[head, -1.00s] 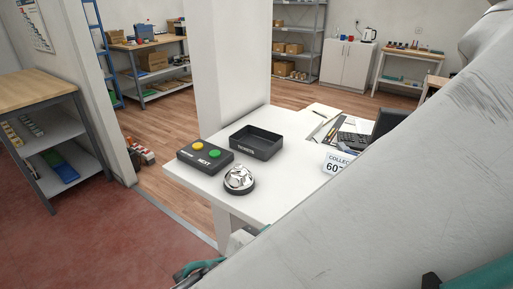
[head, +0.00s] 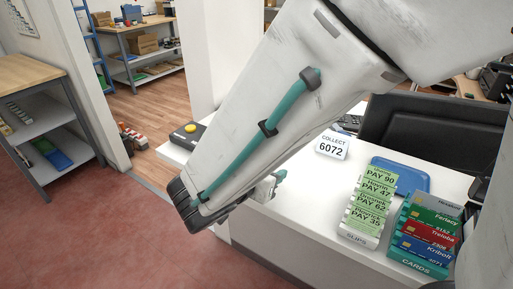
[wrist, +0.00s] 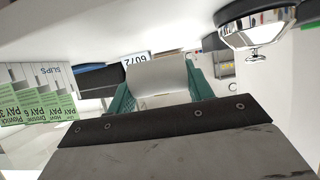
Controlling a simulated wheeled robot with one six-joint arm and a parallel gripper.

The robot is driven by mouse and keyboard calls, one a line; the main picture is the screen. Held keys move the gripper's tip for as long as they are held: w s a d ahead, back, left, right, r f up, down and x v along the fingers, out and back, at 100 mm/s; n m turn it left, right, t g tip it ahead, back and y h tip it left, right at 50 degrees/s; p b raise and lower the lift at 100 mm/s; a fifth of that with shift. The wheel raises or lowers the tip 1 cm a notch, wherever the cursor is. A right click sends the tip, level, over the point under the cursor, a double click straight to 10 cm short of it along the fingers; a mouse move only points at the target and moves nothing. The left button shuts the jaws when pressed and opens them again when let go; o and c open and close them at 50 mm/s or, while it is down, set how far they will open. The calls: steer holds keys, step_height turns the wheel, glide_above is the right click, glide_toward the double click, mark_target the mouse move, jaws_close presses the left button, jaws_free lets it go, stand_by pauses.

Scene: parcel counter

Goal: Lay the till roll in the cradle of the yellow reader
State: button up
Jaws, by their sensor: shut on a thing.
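The till roll (wrist: 157,79) is a plain white cylinder in the wrist view. My gripper (head: 270,187) is shut on it, with one teal finger on each side. In the head view only part of the gripper shows past my arm, over the white counter, and the roll cannot be made out clearly there.
On the counter (head: 291,226) stand a COLLECT 6072 sign (head: 331,146), a blue tray (head: 409,178), a SLIPS rack (head: 358,237) and a CARDS rack (head: 414,262). The bell (wrist: 257,22) shows in the wrist view.

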steer(key=shift+w, duration=0.5)
steer(key=f, duration=0.1)
steer(key=w+f, duration=0.1)
steer(key=f, duration=0.1)
steer(key=shift+w+a+f, duration=0.1)
steer(key=shift+w+f, duration=0.1)
steer(key=shift+f, duration=0.1)
steer(key=shift+f, duration=0.15)
steer(key=o, duration=1)
steer(key=shift+c, duration=0.2)
